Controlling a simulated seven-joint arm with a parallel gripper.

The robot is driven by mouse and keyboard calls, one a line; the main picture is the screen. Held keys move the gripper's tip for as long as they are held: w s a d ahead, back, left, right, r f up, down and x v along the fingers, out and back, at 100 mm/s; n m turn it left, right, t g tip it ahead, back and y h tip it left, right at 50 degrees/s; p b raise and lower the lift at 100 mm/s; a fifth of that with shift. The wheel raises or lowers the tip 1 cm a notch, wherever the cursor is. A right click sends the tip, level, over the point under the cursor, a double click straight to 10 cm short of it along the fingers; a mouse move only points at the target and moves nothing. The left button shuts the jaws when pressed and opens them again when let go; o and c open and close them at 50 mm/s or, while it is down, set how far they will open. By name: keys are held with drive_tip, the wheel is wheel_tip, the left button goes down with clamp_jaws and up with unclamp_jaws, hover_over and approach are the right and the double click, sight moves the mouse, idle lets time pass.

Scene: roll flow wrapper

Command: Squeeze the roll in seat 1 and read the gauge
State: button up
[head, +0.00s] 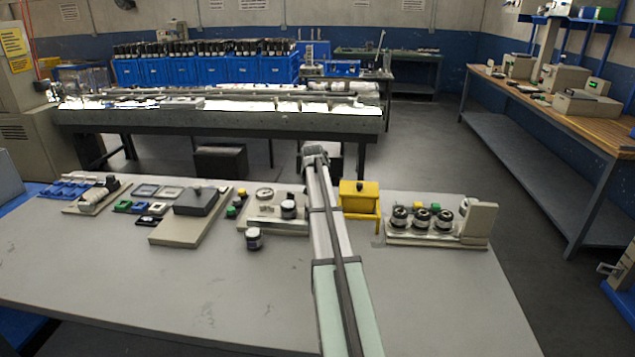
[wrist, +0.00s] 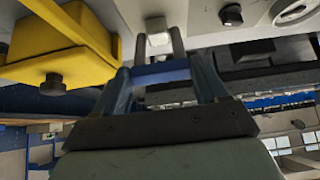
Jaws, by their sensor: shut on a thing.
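Three dark-rimmed rolls with pale centres, (head: 399,216), (head: 421,218) and (head: 444,217), sit in a row on a beige stand (head: 410,240) at the right of the table. Seat numbers are not readable. A round white dial (head: 264,194) stands on a plate left of my arm; its reading is too small to tell. My gripper (wrist: 160,42) is hidden behind my arm in the head view. In the wrist view its fingers are shut on a small white block (wrist: 158,46), apart from the three rolls.
A yellow box (head: 360,197) stands just right of my arm and fills the left of the wrist view (wrist: 60,50). A dark-topped jar (head: 254,240) stands alone left of my arm. A grey-topped block (head: 196,202) and small parts lie further left.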

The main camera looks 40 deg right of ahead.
drive_tip(key=o, duration=1.2)
drive_tip(key=shift+s+a+f, duration=0.2)
drive_tip(key=shift+a+f, duration=0.05)
drive_tip(key=shift+f, duration=0.1)
drive_tip(key=o, duration=0.3)
drive_tip(key=shift+w+d+r, duration=0.1)
drive_tip(key=shift+d+r, duration=0.05)
drive_tip(key=shift+r, duration=0.05)
drive_tip(key=v, duration=1.3)
drive_tip(key=shift+r, duration=0.35)
